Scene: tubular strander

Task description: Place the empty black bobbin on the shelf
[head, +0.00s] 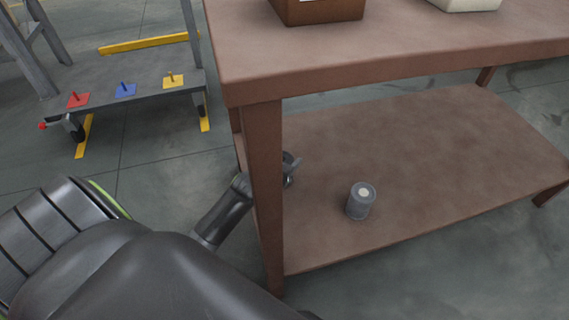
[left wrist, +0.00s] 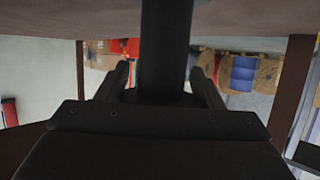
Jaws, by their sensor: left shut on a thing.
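The black bobbin (left wrist: 165,45) stands out in the left wrist view as a dark column between the two fingers of my left gripper (left wrist: 162,88). The gripper is shut on it. In the head view my left gripper (head: 288,172) is over the left end of the brown table's lower shelf (head: 420,150), partly hidden behind the front left table leg. The bobbin is hard to make out there; only a small dark grey part shows beside the leg. I cannot tell whether it touches the shelf. My right gripper is out of view.
A grey cylinder with a pale top (head: 361,201) stands on the lower shelf, right of my gripper. The table leg (head: 264,190) is close to my arm. The shelf's middle and right are clear. A grey cart (head: 130,88) with coloured plates stands left.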

